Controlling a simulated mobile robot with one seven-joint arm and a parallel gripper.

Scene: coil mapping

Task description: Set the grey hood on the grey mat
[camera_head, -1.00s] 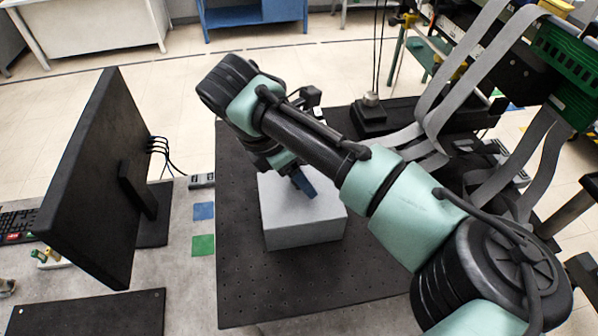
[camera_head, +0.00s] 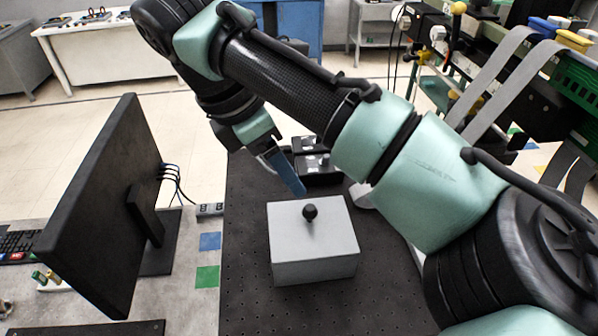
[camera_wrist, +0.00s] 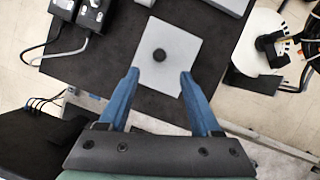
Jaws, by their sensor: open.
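The grey hood (camera_head: 313,250) is a box with a black knob (camera_head: 310,212) on its flat top. It sits level on the dark perforated board. My gripper (camera_head: 290,182) is above and behind the knob in the head view, apart from it. In the wrist view the hood (camera_wrist: 172,82) shows between and beyond the two blue fingers of my gripper (camera_wrist: 160,75), which are spread and empty. I cannot make out a grey mat; whether one lies under the hood is hidden.
The dark board (camera_head: 255,310) is clear around the hood's front and left. Black boxes (camera_head: 315,165) with cables stand behind it. A monitor (camera_head: 100,205) stands at the left, near blue (camera_head: 210,241) and green (camera_head: 207,276) squares. Grey straps hang at the right.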

